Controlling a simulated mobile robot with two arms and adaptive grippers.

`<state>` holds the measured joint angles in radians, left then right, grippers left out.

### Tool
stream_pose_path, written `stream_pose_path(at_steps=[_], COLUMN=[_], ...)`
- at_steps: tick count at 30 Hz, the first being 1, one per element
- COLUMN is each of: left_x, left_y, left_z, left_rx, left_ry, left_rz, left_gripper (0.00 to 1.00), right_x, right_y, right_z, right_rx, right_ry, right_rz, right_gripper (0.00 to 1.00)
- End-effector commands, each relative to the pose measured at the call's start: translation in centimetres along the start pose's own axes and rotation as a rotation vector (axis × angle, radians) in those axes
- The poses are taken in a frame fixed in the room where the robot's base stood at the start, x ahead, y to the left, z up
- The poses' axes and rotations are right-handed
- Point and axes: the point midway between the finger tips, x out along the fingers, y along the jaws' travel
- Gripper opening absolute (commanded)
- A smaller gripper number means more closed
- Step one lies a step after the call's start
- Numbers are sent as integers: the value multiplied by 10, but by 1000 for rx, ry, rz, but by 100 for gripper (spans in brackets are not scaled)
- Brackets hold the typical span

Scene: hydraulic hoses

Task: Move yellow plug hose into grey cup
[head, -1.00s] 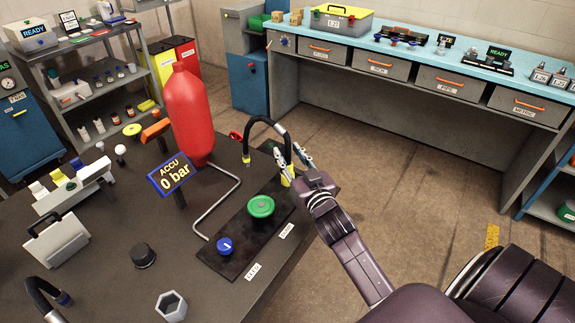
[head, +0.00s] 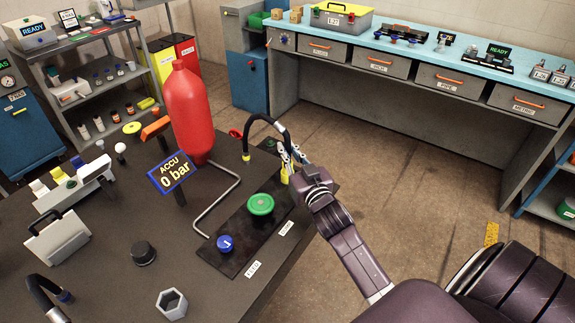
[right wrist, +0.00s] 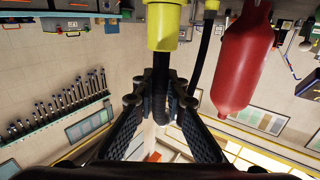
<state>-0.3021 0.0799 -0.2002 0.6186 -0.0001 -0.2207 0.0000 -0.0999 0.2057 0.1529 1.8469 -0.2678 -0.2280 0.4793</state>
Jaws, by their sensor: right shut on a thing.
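A black hose (head: 263,118) arches up behind the panel. A yellow plug end (head: 246,156) hangs at its left, and another yellow part (head: 285,174) shows below its right end. My right gripper (head: 291,154) is shut on the hose's right end, just above that yellow part. In the right wrist view the gripper (right wrist: 160,82) has the hose between its fingers, and a large yellow plug (right wrist: 164,24) is close by. Whether this plug touches the panel is hidden. A grey hexagonal cup (head: 172,304) stands open at the table's front. My left gripper is not in view.
A red accumulator (head: 187,112) and the "0 bar" sign (head: 174,175) stand left of the hose. A green knob (head: 260,205) and blue knob (head: 225,243) sit on the black panel. A black cap (head: 143,253) is behind the cup.

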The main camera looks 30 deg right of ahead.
Motion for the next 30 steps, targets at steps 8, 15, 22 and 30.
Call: stream_pose_path(at_steps=[8,15,22,30], left_x=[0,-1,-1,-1], left_y=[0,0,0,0], left_z=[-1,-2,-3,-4], left_rx=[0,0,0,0], left_ry=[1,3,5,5], left_rz=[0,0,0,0], left_gripper=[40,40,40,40], right_x=[0,0,0,0], right_y=[0,-1,0,0], right_z=[-4,-31,-85,-157], right_rx=[-1,-2,-3,-1], right_ry=[4,8,12,10], right_rz=[-1,-2,-2,-2], right_gripper=[0,0,0,0])
